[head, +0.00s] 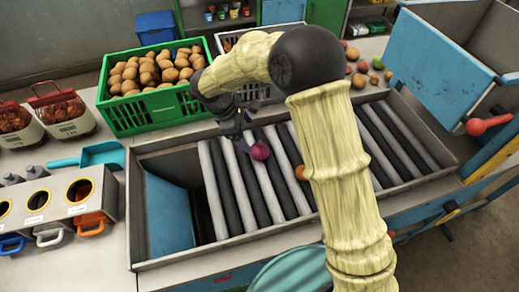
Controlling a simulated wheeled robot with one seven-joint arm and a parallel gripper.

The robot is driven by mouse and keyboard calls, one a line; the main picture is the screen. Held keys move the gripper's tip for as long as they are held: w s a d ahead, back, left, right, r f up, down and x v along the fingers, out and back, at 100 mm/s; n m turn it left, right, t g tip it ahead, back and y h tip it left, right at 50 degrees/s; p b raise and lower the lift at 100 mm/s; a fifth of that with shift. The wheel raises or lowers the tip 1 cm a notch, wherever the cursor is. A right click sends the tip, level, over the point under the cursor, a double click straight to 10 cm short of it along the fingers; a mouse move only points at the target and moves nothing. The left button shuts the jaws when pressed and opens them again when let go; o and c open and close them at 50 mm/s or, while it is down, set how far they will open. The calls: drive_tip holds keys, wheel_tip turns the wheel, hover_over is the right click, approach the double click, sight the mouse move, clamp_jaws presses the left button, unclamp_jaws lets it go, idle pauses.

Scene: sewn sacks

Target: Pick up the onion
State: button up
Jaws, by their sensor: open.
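The onion (260,151) is a small purple-red ball on the grey roller bed (232,192), left of the middle of the picture. My gripper (246,137) is dark and sits just up and left of the onion, very close to it. I cannot tell from this view whether the fingers touch the onion or stand above it. The jaws are open, and the fingers are small and partly hidden by my wrist. My pale, ribbed arm covers the middle of the rollers.
An orange round item (300,173) lies on the rollers beside my arm. A green crate (127,119) of brown potatoes stands behind the rollers. A blue panel (440,68) rises at the right. Metal walls edge the roller bed. The rollers left of the onion are clear.

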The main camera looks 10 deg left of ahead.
sight(256, 147)
drive_tip(key=x, duration=0.5)
drive_tip(key=shift+a+p, duration=0.1)
drive_tip(key=shift+p, duration=0.25)
drive_tip(key=shift+f, duration=0.1)
drive_tip(key=shift+s+p+x, duration=0.1)
drive_tip(key=shift+p+x, duration=0.3)
drive_tip(key=shift+x, duration=0.9)
drive_tip(key=shift+s+p+x, duration=0.15)
drive_tip(key=shift+p+x, duration=0.25)
drive_tip(key=shift+x, duration=0.85)
drive_tip(key=shift+a+f, duration=0.1)
drive_tip(key=c, duration=1.1)
